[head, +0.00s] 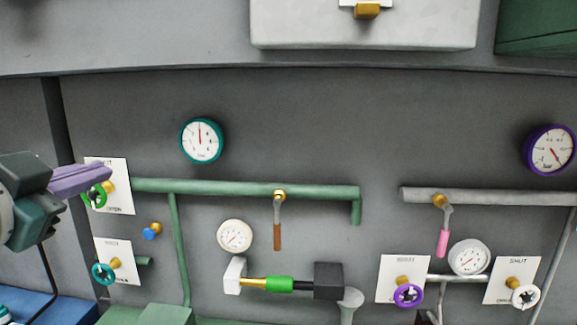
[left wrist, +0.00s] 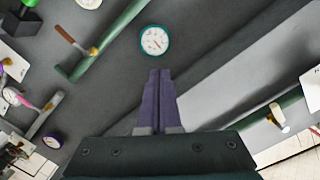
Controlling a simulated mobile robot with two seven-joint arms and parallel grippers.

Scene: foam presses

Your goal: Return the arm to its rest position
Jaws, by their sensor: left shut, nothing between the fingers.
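My left gripper (head: 108,172) comes in from the left edge in the head view, its purple fingers shut with nothing between them. In that view it overlaps the upper left white valve plate (head: 121,200) and the green handwheel (head: 95,197). I cannot tell whether it touches them there. In the left wrist view the fingers of my left gripper (left wrist: 160,85) are together, pointing toward the teal-rimmed gauge (left wrist: 155,41), with the grey wall behind. The right gripper does not show in either view.
A green pipe (head: 235,188) and a grey pipe (head: 490,197) run along the wall with lever handles. More handwheels stand at lower left (head: 103,273) and lower right (head: 408,295). A teal-rimmed gauge (head: 201,140) hangs above the green pipe. The upper middle wall is bare.

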